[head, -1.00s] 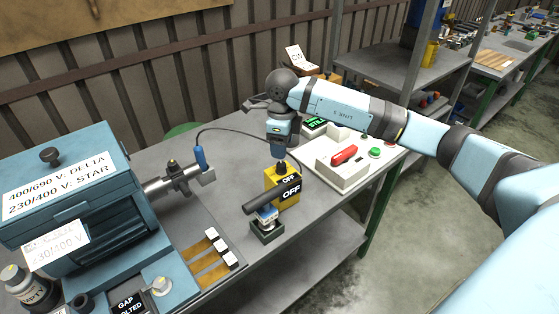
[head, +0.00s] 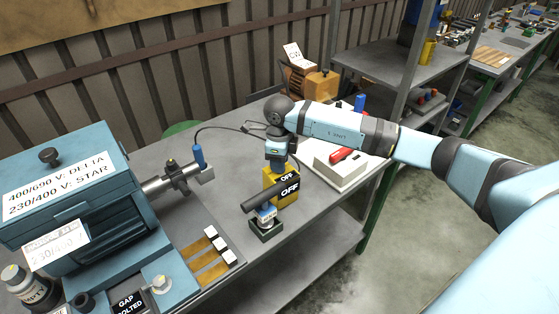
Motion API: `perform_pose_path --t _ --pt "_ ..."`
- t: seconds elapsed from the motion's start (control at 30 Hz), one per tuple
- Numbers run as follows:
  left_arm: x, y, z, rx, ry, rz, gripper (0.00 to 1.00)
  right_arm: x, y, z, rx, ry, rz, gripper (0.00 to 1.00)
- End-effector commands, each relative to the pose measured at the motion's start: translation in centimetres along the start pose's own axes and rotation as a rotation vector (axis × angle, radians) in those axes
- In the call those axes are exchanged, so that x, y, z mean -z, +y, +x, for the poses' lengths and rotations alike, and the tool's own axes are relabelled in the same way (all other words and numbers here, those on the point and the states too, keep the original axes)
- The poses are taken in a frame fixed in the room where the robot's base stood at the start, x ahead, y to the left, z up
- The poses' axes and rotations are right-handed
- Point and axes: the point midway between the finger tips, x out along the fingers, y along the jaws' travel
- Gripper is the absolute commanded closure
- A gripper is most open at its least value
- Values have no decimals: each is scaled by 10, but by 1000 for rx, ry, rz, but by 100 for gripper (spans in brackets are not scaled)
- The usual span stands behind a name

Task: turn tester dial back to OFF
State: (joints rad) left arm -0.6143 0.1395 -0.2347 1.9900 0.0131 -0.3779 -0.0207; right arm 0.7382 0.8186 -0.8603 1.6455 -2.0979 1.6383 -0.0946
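The tester is a yellow box (head: 283,190) on the grey workbench, right of the motor. My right gripper (head: 276,167) comes down from above onto the top of the box. Its fingertips and the dial are hidden behind the hand and the box's upper edge, so I cannot tell whether it is open or shut, or whether it touches the dial. My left gripper is not in view.
A blue motor (head: 70,215) fills the left. Bare bench (head: 222,172) lies left of the tester.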

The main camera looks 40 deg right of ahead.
Motion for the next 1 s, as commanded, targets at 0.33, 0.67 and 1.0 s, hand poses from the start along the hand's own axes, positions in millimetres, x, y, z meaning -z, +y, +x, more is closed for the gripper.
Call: perform_pose_path --t 0.33,0.67,1.0 --pt "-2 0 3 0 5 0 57 0 0 1 1 -1 -46 92" --pt "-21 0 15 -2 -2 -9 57 0 -1 3 3 -1 -265 92" --pt "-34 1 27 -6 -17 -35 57 0 -1 2 3 -1 -557 92"
